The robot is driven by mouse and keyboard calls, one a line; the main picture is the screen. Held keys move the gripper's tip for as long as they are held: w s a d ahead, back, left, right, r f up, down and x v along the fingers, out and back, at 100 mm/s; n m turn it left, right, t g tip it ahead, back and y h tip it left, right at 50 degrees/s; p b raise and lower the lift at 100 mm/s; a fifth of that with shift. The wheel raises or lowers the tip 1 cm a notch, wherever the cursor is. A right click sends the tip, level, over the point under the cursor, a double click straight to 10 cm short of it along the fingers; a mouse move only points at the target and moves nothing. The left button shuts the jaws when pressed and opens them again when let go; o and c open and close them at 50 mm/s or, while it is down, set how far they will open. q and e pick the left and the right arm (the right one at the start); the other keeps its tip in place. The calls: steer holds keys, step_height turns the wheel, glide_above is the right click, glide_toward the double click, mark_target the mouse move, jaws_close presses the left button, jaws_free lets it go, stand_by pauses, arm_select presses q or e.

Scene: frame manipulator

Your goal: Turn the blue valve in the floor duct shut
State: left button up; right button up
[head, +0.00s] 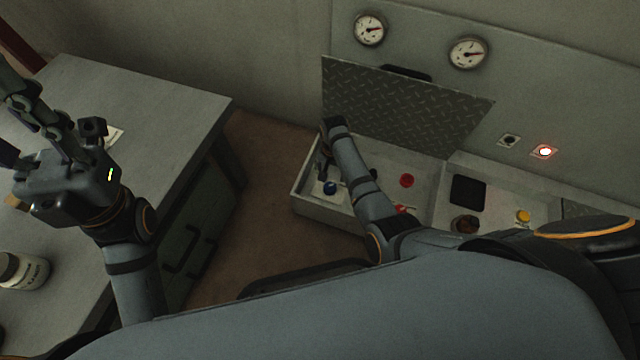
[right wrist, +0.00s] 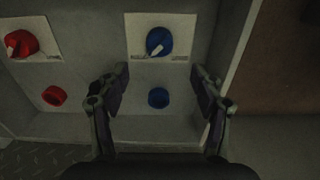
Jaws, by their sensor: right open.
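The blue valve (right wrist: 159,42) is a round knob with a white pointer on a white plate in the floor duct (head: 312,212). The pointer slants toward the lower left in the right wrist view. In the head view the blue valve (head: 330,188) is near the duct's left end. My right gripper (right wrist: 160,80) is open and empty, with its fingers spread left and right; the valve shows beyond the fingertips, apart from them. A plain blue ring (right wrist: 158,97) shows between the fingers. My left gripper (head: 22,130) is over the left bench, its fingertips cut off by the picture edge.
A red valve (right wrist: 20,43) and red ring (right wrist: 54,96) are beside the blue pair. The treadplate lid (head: 400,105) stands open against the wall, under two gauges (head: 468,54). A jar (head: 22,270) stands on the left bench (head: 150,110).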

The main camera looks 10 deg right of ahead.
mark_target(330, 185)
steer(key=shift+w+r, duration=0.1)
step_height(330, 185, down, 10)
steer(key=b, duration=0.7)
steer(key=shift+f, duration=0.25)
steer(key=shift+c, duration=0.2)
